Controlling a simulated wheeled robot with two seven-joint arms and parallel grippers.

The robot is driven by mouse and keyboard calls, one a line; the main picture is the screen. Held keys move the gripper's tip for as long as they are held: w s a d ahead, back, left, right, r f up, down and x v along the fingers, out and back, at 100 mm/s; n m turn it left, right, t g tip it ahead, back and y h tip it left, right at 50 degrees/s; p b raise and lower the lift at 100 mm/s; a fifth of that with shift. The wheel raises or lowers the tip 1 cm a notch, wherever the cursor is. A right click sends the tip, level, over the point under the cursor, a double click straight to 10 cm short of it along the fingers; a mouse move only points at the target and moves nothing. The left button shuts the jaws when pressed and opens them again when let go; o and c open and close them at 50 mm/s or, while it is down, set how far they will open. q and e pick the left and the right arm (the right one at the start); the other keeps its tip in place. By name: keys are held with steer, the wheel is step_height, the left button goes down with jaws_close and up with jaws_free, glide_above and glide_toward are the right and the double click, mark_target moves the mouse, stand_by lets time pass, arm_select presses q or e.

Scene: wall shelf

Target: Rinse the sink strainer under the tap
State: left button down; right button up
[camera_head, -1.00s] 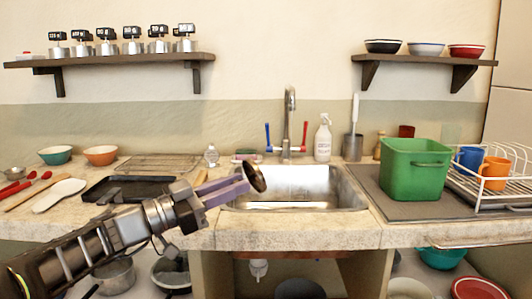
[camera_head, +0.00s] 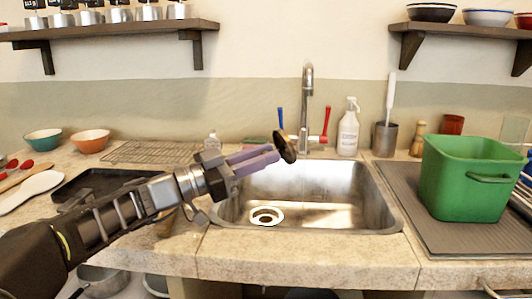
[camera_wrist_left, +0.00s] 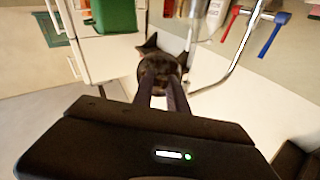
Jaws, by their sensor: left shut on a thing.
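My left gripper (camera_head: 277,153) is shut on the sink strainer (camera_head: 286,149), a dark round disc tilted on edge. The strainer also shows in the left wrist view (camera_wrist_left: 160,72), between the fingertips. The tap (camera_head: 307,92) has a tall curved spout behind the sink. A blue lever (camera_head: 281,117) is on its left and a red lever (camera_head: 325,122) on its right. No water stream is visible. The drain hole (camera_head: 266,216) is open. My right gripper is not in view.
A soap bottle (camera_head: 348,130) and a steel holder (camera_head: 385,138) stand behind the sink. A green bin (camera_head: 465,178) stands on the mat at the right. A dark tray (camera_head: 100,187) and wire rack (camera_head: 150,152) lie at the left.

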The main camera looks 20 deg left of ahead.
mark_target(283, 148)
arm_select(q)
steer(key=w+d+f+p, duration=0.1)
steer(key=w+f+p, duration=0.2)
steer(key=w+p, duration=0.4)
steer(key=shift+w+d, duration=0.4)
steer(key=shift+w, duration=3.05)
steer(key=shift+s+d+b, duration=0.1)
steer(key=shift+d+b, duration=0.5)
steer(key=shift+b, duration=0.65)
steer(key=shift+r, duration=0.1)
